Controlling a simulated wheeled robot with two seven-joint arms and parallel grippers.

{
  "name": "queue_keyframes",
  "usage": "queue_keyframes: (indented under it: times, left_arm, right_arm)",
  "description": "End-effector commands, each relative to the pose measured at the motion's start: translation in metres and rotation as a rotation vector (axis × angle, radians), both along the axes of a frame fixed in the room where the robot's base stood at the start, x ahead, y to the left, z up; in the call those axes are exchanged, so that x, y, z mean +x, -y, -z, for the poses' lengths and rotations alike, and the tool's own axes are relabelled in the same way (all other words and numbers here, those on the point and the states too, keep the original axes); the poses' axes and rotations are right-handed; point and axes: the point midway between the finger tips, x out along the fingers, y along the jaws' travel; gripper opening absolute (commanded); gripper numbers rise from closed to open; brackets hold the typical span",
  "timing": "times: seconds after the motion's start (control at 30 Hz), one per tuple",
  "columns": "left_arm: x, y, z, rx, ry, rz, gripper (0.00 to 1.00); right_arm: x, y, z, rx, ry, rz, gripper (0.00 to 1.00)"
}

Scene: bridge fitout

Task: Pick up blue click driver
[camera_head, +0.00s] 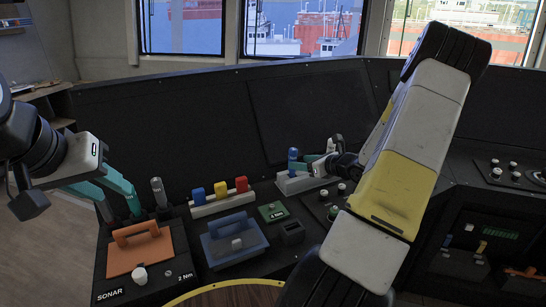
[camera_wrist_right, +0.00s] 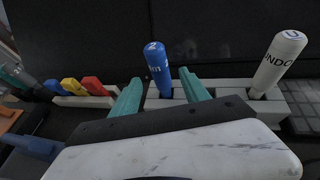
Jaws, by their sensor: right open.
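The blue click driver (camera_wrist_right: 158,66) stands upright in a pale grey rack (camera_wrist_right: 218,98), with white lettering on its handle. In the head view the blue driver (camera_head: 292,157) is at the rack's left end. My right gripper (camera_wrist_right: 161,82) is open, with one teal finger on each side of the blue handle in the wrist view; I cannot tell whether they touch it. In the head view the right gripper (camera_head: 312,161) is partly hidden by its wrist. My left gripper (camera_head: 112,188) is open and empty at the left, over the console's left end.
A white-handled driver (camera_wrist_right: 279,63) stands at the rack's other end. Another rack (camera_head: 222,204) holds blue, yellow and red handles. An orange panel (camera_head: 140,252) and a blue tray (camera_head: 235,242) with handles sit in front. The dark console back rises close behind the racks.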

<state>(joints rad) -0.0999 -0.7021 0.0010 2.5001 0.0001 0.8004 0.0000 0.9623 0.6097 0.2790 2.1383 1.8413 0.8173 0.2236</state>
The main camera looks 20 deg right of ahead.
Motion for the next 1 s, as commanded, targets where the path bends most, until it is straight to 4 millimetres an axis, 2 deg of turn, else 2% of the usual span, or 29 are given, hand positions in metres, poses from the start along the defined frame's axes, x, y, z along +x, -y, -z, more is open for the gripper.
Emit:
queue_keyframes:
  times: [0.27, 0.6, 0.9, 0.93, 1.0]
  left_arm:
    - [0.0, 0.0, 0.0, 0.0, -0.001, -0.001, 0.36]
    - [0.0, 0.0, 0.0, 0.0, -0.002, -0.001, 0.36]
    - [0.0, 0.0, 0.0, 0.0, -0.002, -0.001, 0.36]
    - [0.0, 0.0, 0.0, 0.0, -0.002, -0.001, 0.36]
    - [0.0, 0.0, 0.0, 0.0, -0.002, -0.001, 0.36]
  right_arm:
    - [0.022, -0.011, 0.01, -0.001, -0.001, -0.007, 0.54]
    - [0.064, -0.024, 0.026, -0.002, 0.0, -0.007, 0.54]
    - [0.069, -0.026, 0.028, -0.004, 0.0, -0.007, 0.54]
    - [0.069, -0.026, 0.028, -0.004, 0.0, -0.007, 0.52]
    - [0.069, -0.026, 0.028, -0.004, 0.0, -0.007, 0.38]
